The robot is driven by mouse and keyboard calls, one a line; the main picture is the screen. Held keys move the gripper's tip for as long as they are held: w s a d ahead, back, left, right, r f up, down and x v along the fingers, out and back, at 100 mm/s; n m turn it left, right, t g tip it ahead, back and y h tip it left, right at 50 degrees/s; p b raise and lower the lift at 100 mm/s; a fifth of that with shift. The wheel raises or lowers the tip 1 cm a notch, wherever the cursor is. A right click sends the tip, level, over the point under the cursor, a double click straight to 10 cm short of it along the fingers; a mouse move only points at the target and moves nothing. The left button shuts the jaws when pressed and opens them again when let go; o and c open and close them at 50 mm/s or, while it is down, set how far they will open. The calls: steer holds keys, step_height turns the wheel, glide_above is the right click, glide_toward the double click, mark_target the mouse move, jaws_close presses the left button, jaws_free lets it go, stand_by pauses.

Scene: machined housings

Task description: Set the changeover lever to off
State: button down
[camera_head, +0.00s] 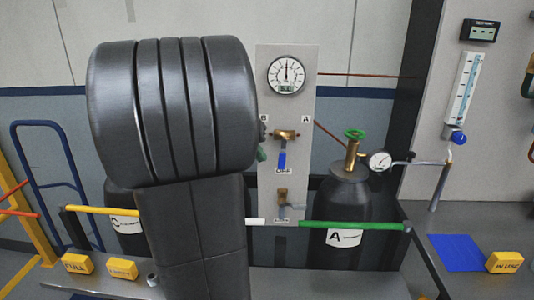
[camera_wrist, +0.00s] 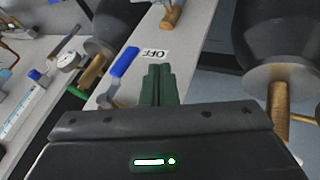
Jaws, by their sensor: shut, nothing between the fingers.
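The changeover lever (camera_head: 282,160) has a blue handle below a brass valve body on the light panel. Its handle hangs down, close to the OFF label (camera_head: 283,171); A and B labels sit above right and left. In the wrist view the blue handle (camera_wrist: 124,62) lies left of the fingertips, and the OFF label (camera_wrist: 156,54) shows upside down just past them. My gripper (camera_wrist: 158,72) has green fingers shut together, empty, beside the lever. Contact cannot be told. In the head view only a bit of the green fingers (camera_head: 261,153) shows past my dark arm.
A round gauge (camera_head: 286,75) is at the panel top and a second brass valve (camera_head: 283,197) lower down. Gas cylinder A (camera_head: 344,205) stands right, behind a green rail (camera_head: 350,226). Yellow blocks lie on the benches, including the IN USE block (camera_head: 504,262). My arm hides the left middle.

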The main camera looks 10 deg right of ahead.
mark_target(283, 154)
steer(key=d, duration=0.1)
steer(key=s+d, duration=0.1)
steer(key=shift+d, duration=0.3)
steer(key=shift+f, duration=0.1)
steer(key=shift+s+d, duration=0.1)
steer(key=shift+d, duration=0.4)
steer(key=shift+a+f, duration=0.1)
